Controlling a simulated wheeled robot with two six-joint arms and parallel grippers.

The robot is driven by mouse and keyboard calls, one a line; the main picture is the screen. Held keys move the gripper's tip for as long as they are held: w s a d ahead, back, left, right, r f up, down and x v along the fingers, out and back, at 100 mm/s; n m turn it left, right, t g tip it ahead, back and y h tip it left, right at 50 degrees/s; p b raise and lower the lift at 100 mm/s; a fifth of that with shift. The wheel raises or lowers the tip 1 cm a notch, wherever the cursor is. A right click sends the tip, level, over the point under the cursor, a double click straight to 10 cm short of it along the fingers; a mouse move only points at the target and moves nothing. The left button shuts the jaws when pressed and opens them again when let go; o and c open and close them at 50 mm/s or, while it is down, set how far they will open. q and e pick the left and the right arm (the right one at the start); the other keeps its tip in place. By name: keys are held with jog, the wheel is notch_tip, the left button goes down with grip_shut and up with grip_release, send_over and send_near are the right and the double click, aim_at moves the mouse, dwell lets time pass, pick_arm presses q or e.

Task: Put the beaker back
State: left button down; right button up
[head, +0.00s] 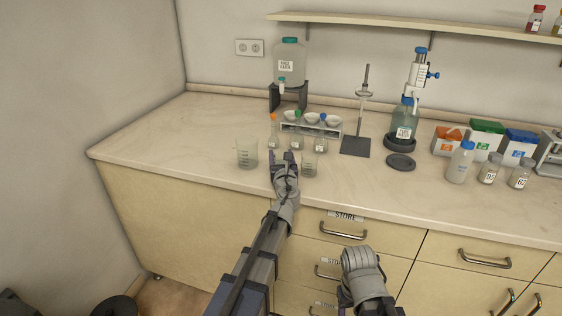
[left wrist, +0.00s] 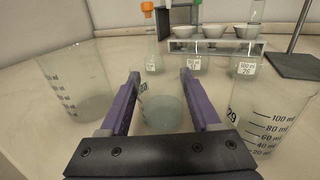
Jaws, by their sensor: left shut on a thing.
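My left gripper (head: 284,160) reaches over the front of the bench. In the left wrist view its purple fingers (left wrist: 160,95) are shut on a small clear beaker (left wrist: 162,113) with a little pale liquid in it. In the head view the gripper mostly hides this beaker. A larger beaker (head: 247,153) stands to its left, and another beaker (head: 310,165) marked 29 stands to its right. Both also show in the left wrist view, the left one (left wrist: 78,85) and the right one (left wrist: 268,118). My right arm shows at the bottom, but its fingers do not.
Behind the beakers stand small labelled flasks (head: 296,143) and a rack with white bowls (head: 334,120). A burette stand (head: 355,145) and a dispenser bottle (head: 404,122) are to the right. Bare bench (head: 190,135) lies at the left.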

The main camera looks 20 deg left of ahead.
pick_arm(q)
jog(key=shift+r, duration=0.1)
jog(key=shift+c, duration=0.5)
grip_release()
jog(key=shift+r, duration=0.15)
jog(key=v, duration=1.2)
jog(key=shift+s, duration=0.1)
